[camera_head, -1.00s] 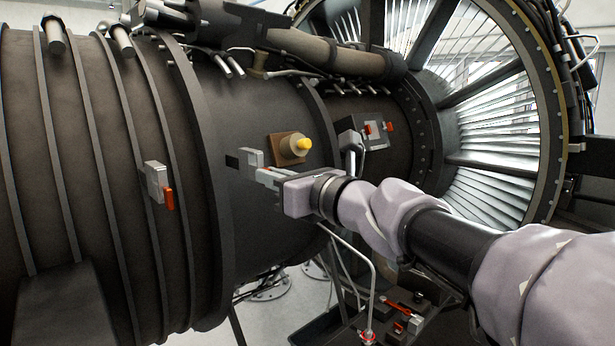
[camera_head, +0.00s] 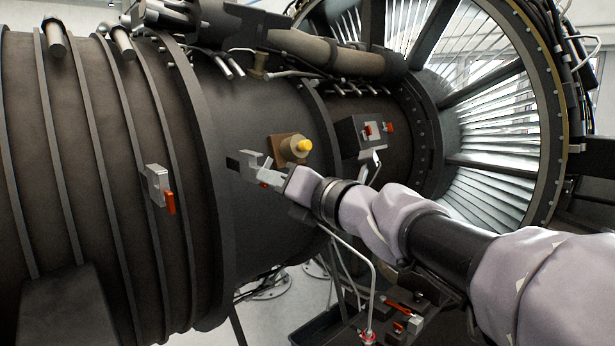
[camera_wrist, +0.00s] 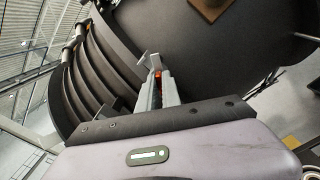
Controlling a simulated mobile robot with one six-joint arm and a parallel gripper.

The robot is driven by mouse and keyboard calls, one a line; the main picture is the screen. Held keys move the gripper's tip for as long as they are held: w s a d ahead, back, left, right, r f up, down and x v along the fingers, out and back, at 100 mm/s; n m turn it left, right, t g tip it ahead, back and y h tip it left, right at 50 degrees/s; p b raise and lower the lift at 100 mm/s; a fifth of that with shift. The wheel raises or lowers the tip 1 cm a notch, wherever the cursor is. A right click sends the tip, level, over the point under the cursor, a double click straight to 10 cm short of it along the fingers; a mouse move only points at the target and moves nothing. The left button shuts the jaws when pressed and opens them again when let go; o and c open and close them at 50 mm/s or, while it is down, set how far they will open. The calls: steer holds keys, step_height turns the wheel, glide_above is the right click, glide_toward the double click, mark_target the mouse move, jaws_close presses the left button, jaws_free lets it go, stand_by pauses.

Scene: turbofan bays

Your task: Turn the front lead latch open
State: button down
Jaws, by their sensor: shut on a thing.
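The latch (camera_head: 247,161) is a small light-grey block on the dark engine casing, left of a brown plate with a yellow-tipped plug. My gripper (camera_head: 265,178) reaches it from the right, shut on its red handle. In the wrist view, the red handle (camera_wrist: 158,74) shows between the grey fingers of my gripper (camera_wrist: 156,88), and the grey latch block (camera_wrist: 151,61) is just beyond. The fingers hide most of the handle, so its exact angle is hard to tell.
Another grey latch (camera_head: 157,184) with a red handle hanging down sits to the left. The yellow-tipped plug (camera_head: 300,147) is close above my gripper. A box (camera_head: 362,136) with red tabs is to the right. A dark tray (camera_head: 398,318) with red-handled parts lies below.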

steer(key=m+p, duration=0.3)
steer(key=m, duration=0.7)
steer(key=shift+f+m, duration=0.15)
steer(key=shift+m, duration=0.15)
steer(key=shift+m+p, duration=0.3)
steer(key=c, duration=1.5)
jaws_free()
steer(key=shift+c, duration=0.2)
steer(key=b+v, duration=0.2)
steer(key=v, duration=1.5)
steer(key=shift+d, duration=0.2)
